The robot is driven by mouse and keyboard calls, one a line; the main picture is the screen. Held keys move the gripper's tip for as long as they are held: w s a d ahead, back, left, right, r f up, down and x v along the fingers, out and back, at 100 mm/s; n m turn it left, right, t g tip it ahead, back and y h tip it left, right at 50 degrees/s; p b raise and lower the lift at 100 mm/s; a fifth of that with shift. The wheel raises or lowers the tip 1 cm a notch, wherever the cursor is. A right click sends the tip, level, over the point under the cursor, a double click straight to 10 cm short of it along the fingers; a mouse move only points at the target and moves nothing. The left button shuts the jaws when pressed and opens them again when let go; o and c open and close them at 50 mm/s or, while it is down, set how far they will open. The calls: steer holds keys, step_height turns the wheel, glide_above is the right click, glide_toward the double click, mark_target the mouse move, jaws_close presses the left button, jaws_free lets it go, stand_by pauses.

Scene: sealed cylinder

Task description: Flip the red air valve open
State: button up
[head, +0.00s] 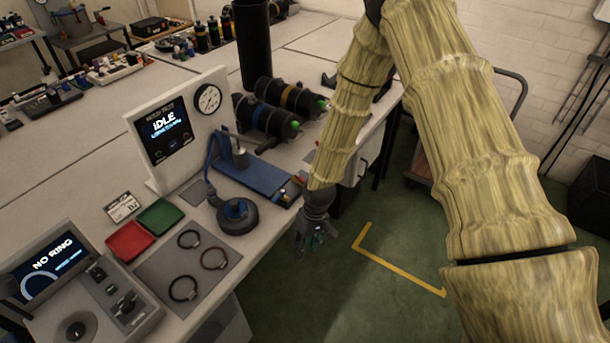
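The test station panel (180,128) stands upright on the bench, with a screen reading IDLE and a round gauge (208,99). In front of it lies a blue fixture (255,178) with a grey post. A small red-orange part shows at the fixture's right end (298,180); it is too small to tell whether it is the red air valve or how its lever stands. A blue hose runs down to a dark round cap (238,214). My gripper (312,246) hangs past the bench's front edge, right of the cap, apart from everything. Its fingers look spread and empty.
Black cylinders (272,118) lie behind the fixture.

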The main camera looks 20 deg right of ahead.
steer(key=w+d+r+n, duration=0.1)
steer(key=w+r, duration=0.8)
steer(key=w, duration=0.1)
step_height(320, 180, up, 11)
steer(key=n+h, duration=0.1)
steer(key=h, duration=0.1)
glide_above(302, 180)
steer(key=shift+s+d+f+p, duration=0.1)
steer(key=shift+f+p, duration=0.6)
steer(key=shift+f, duration=1)
steer(key=shift+s+d+f+p, duration=0.1)
steer(key=shift+f+p, duration=0.65)
steer(key=shift+f, duration=1)
steer(key=shift+s+d+f+p, duration=0.1)
steer(key=shift+f+p, duration=0.6)
steer(key=shift+f, duration=1)
jaws_close()
